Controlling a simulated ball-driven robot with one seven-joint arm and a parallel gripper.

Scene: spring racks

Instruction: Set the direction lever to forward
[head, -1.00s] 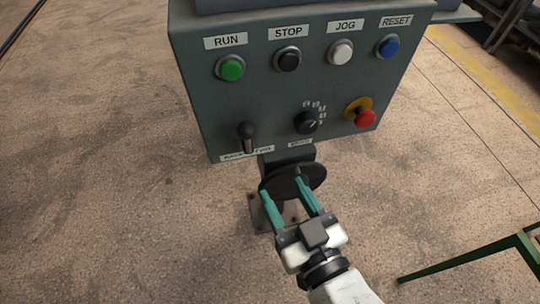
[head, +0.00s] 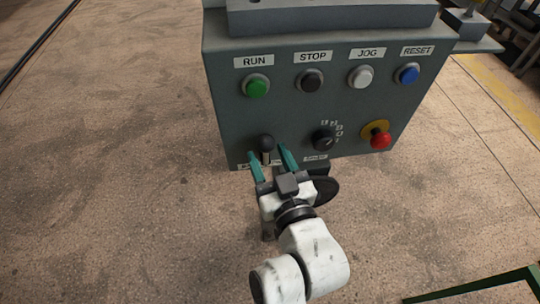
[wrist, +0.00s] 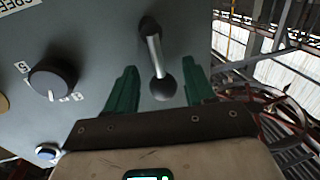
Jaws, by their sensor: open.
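The direction lever (head: 267,147) is a short lever with a black ball end at the lower left of the grey control panel. In the wrist view its bright metal shaft (wrist: 155,55) ends in the black ball (wrist: 163,88). My gripper (head: 269,156) is open, with one teal finger on each side of the lever. In the wrist view the ball lies between the fingers of my gripper (wrist: 162,88), with a visible gap on both sides. The label under the lever is mostly hidden by my gripper.
A black dial (head: 323,139) and a red emergency stop (head: 380,140) sit right of the lever. Green (head: 257,87), black (head: 311,80), white (head: 361,76) and blue (head: 407,74) buttons line the top. A green metal frame (head: 485,288) stands at the lower right. The floor at left is clear.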

